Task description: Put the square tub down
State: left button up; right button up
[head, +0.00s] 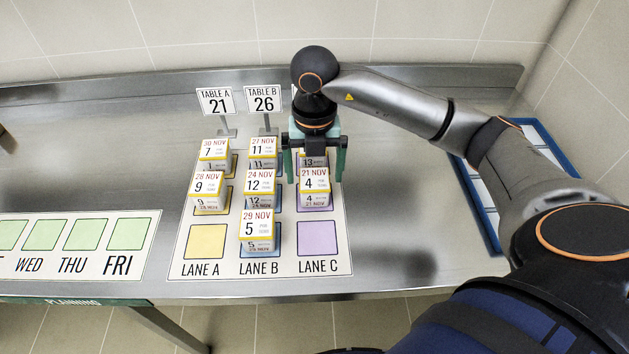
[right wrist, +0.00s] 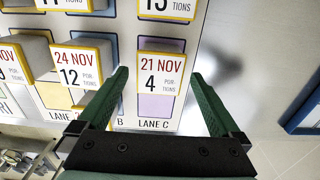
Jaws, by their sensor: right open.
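Square white tubs with yellow-edged date labels stand on the lane mat (head: 175,262). In lane C, the tub marked 21 NOV, 4 portions (head: 315,182) stands in the middle row; it also shows in the right wrist view (right wrist: 160,73). Behind it is a tub marked 13 portions (right wrist: 168,8), mostly hidden in the head view by my right gripper. My right gripper (head: 314,172) is open and empty above the back of lane C, its green fingers pointing down on either side. Which tub the task means cannot be told. My left gripper is not in view.
Lane A holds two tubs (head: 208,186) and a bare yellow front square (head: 206,241). Lane B is filled, its front tub marked 5 (head: 256,229). Lane C's purple front square (head: 318,238) is bare. A blue-edged tray (head: 474,205) lies right; a day board (head: 85,257) lies left.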

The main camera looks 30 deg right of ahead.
aim_at(314, 178)
notch_tip(314, 178, up, 8)
jog(key=shift+p, duration=0.3)
